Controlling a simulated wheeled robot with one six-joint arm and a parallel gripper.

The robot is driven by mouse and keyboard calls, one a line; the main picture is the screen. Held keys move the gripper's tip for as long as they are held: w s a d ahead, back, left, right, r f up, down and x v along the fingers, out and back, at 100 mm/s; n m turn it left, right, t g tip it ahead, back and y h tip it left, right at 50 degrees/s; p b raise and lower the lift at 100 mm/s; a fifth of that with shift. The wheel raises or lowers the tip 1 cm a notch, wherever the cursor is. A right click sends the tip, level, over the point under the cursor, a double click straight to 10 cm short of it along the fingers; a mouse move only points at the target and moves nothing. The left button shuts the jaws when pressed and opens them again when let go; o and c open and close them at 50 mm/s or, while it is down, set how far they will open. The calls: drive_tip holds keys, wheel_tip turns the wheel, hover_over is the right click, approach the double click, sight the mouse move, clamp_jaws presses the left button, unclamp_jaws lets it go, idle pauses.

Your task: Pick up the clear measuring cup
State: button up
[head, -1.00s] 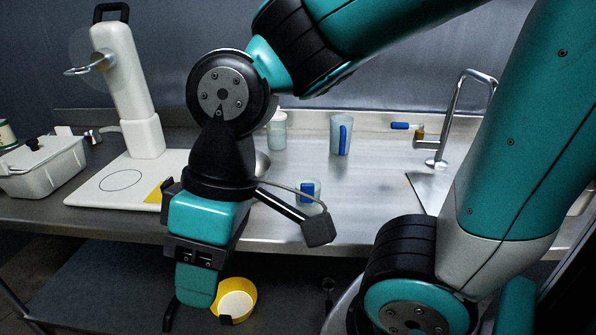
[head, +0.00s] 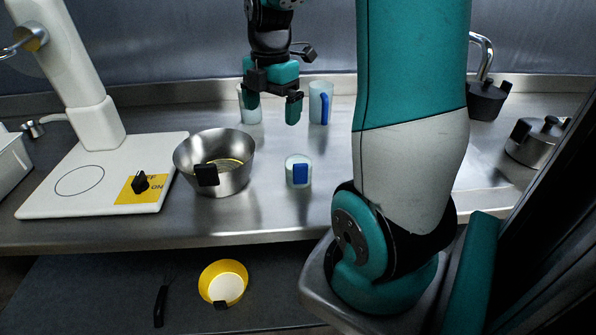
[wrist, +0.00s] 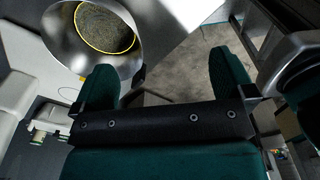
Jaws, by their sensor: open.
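Three see-through cups show in the head view. A short clear cup with a blue handle (head: 291,181) stands upright near the counter's front, right of the steel bowl. A taller clear cup with a blue handle (head: 316,104) stands behind it. Another clear container (head: 251,115) stands at the back left, partly hidden by my gripper. I cannot tell for sure which one is the measuring cup. My gripper (head: 272,106) is open and empty above the back of the counter, its fingers pointing down, apart from the short cup. In the wrist view my gripper (wrist: 165,65) has no cup between its fingers.
A steel bowl (head: 235,182) with a black grip sits left of the short cup; it also shows in the wrist view (wrist: 62,38). A white appliance base (head: 60,205) lies further left. A lidded pot (head: 535,150) is at the right. A yellow bowl (head: 210,273) lies on the lower shelf.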

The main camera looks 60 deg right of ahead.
drive_tip(key=n, duration=0.2)
hover_over(298, 165)
drive_tip(key=w+d, duration=0.3)
drive_tip(key=d, duration=0.1)
drive_tip(key=shift+g, duration=0.3)
drive_tip(key=shift+s+a+f+p, duration=0.1)
drive_tip(key=shift+f+p, duration=0.2)
drive_tip(key=shift+f, duration=2.65)
drive_tip(key=shift+s+a+f+p, duration=0.15)
drive_tip(key=shift+f+p, duration=0.1)
drive_tip(key=shift+f, duration=2.75)
drive_tip(key=shift+s+d+f+p, duration=0.1)
drive_tip(key=shift+f+p, duration=0.2)
drive_tip(key=shift+f, duration=2.65)
drive_tip(key=c, duration=1.1)
